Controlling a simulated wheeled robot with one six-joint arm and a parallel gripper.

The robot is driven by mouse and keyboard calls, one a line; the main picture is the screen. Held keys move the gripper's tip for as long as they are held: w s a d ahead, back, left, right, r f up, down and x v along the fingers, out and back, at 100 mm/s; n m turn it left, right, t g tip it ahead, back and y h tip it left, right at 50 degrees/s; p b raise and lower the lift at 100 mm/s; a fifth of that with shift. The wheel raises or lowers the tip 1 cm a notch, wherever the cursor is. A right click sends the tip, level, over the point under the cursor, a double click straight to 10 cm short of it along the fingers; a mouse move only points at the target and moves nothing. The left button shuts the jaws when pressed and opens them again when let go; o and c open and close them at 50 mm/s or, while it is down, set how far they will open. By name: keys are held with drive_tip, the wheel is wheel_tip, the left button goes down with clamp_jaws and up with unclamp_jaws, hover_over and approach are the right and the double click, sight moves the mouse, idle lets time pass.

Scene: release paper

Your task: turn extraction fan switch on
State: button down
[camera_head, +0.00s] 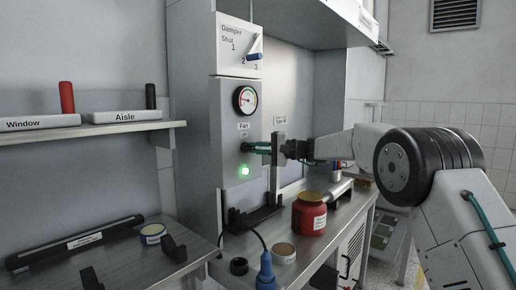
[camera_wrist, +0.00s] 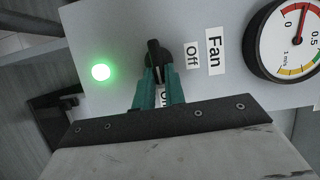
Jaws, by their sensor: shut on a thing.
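The fan switch is a black rotary knob (camera_wrist: 153,50) on a grey panel, with a "Fan" label (camera_wrist: 214,55) and an "Off" label (camera_wrist: 193,56) beside it. A second label (camera_wrist: 165,97) is partly covered by my fingers. My gripper (camera_wrist: 157,76) has its teal fingers shut on the knob's handle, which points toward the covered label. In the head view my gripper (camera_head: 250,147) reaches the panel from the right and hides most of the knob. A round green lamp (camera_head: 245,170) below the switch is lit; it also shows in the wrist view (camera_wrist: 101,72).
A gauge (camera_head: 245,100) sits above the switch, and a damper lever (camera_head: 255,50) above that. A red jar (camera_head: 309,214) stands on the bench below my arm, near a blue plug (camera_head: 265,270) and a small tin (camera_head: 283,253). A shelf (camera_head: 100,130) is at left.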

drive_tip(key=shift+s+a+f, duration=0.1)
drive_tip(key=shift+a+f, duration=0.1)
drive_tip(key=shift+a, duration=0.1)
idle(0.4)
drive_tip(key=c, duration=1.5)
unclamp_jaws()
drive_tip(key=shift+o, duration=0.2)
drive_tip(key=shift+a, duration=0.15)
drive_tip(key=shift+d+r, duration=0.15)
drive_tip(key=shift+d, duration=0.5)
drive_tip(key=v, duration=0.7)
